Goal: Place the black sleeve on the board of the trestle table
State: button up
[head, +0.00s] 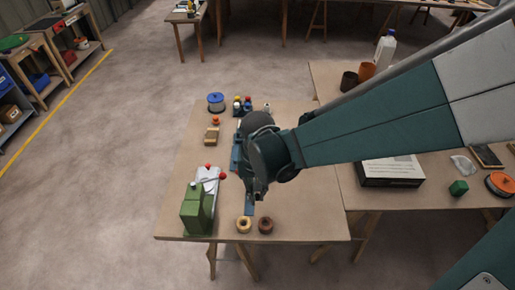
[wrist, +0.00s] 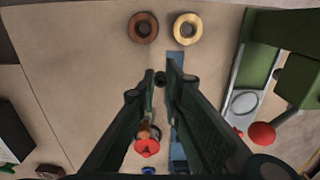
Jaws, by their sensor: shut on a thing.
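My gripper (wrist: 161,72) is shut on the black sleeve (wrist: 160,79), a small dark piece between the fingertips in the wrist view. In the head view my gripper (head: 258,192) hangs over the front middle of the trestle table, and the sleeve is too small and dark there to make out. The table's brown board (head: 310,215) shows bare to the right of my gripper; it also fills much of the wrist view (wrist: 85,70). I cannot tell whether the sleeve touches the board or is held above it.
A blue strip (wrist: 175,100) lies beside the fingers. A tan ring (head: 243,224) and a brown ring (head: 265,225) lie near the front edge. A green machine (head: 196,208) with red knobs stands left. A second table adjoins right.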

aim_at(257, 195)
jog(key=shift+f+b, duration=0.45)
jog(key=shift+f, duration=1.7)
jog(key=shift+f, duration=0.1)
jog(key=shift+f+b, duration=0.6)
jog(key=shift+f, duration=1.4)
jog(key=shift+f, duration=0.2)
jog(key=o, duration=0.7)
jog(key=shift+r, duration=0.15)
jog(key=shift+r+p, duration=1.5)
jog(key=shift+r, duration=4.55)
